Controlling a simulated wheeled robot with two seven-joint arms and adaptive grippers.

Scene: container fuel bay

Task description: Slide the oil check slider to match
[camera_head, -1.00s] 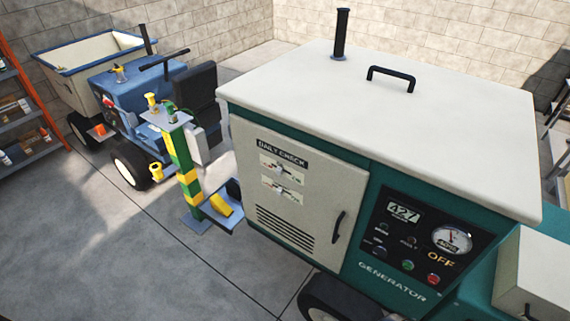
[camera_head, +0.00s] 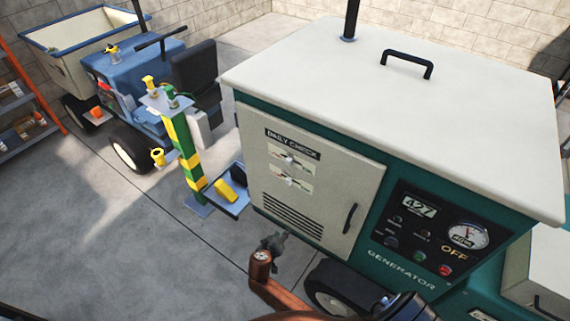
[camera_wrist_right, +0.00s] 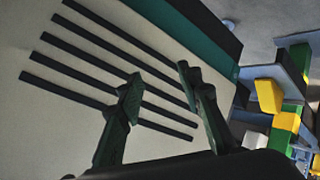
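The white door (camera_head: 335,205) of the green generator carries a dark DAILY CHECK label (camera_head: 292,143). Below it are two small slider plates, an upper one (camera_head: 291,160) and a lower one (camera_head: 293,182), each with a pale knob near its middle. Their small markings are too fine to read, so I cannot tell which is the oil check. My right gripper (camera_head: 277,240) is below the sliders, near the door's lower edge. In the right wrist view the right gripper (camera_wrist_right: 160,75) has its fingers apart and empty, in front of the louver slots (camera_wrist_right: 110,65). My left gripper is out of view.
A black door handle (camera_head: 350,218) sticks out at the door's right. The gauge panel (camera_head: 440,228) is further right. A green-yellow post (camera_head: 183,152) with a low tray stands left of the generator, and a blue vehicle (camera_head: 133,68) is behind it. A wheel (camera_head: 335,290) is below.

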